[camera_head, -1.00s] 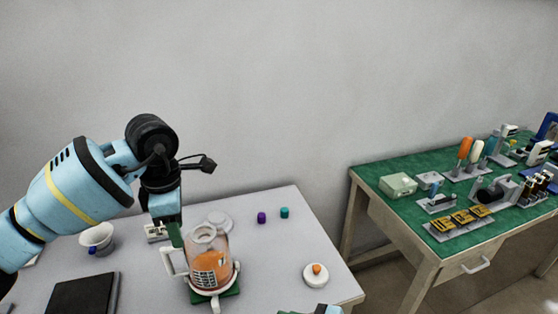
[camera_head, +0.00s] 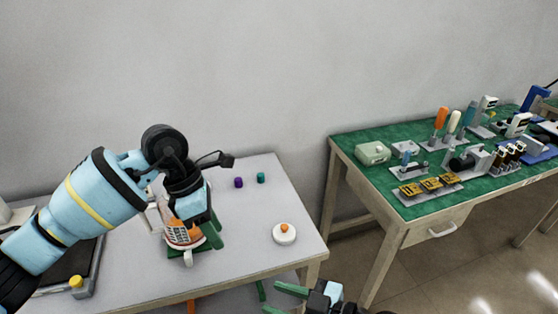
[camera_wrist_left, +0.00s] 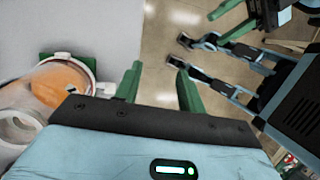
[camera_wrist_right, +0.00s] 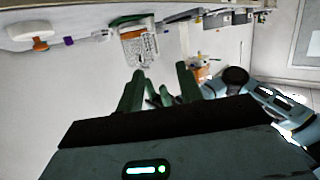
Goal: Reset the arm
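The canister (camera_head: 180,236), with orange contents and a printed grid, stands on the table in the head view, partly hidden by my left gripper. An orange-filled round container (camera_wrist_left: 62,85) shows at the left of the left wrist view, outside the fingers. My left gripper (camera_head: 213,238) is over the canister's right side in the head view; the left wrist view shows its fingers (camera_wrist_left: 158,85) apart with nothing between them. My right gripper (camera_head: 283,299) is at the bottom of the head view, off the table's front edge. Its fingers (camera_wrist_right: 159,88) are apart and hold nothing.
A white round piece with an orange knob (camera_head: 284,233), a purple cap (camera_head: 238,182) and a teal cap (camera_head: 261,177) sit on the grey table (camera_head: 255,215). A black pad (camera_head: 68,262) lies at left. A green-topped bench (camera_head: 385,180) with several tools stands at right.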

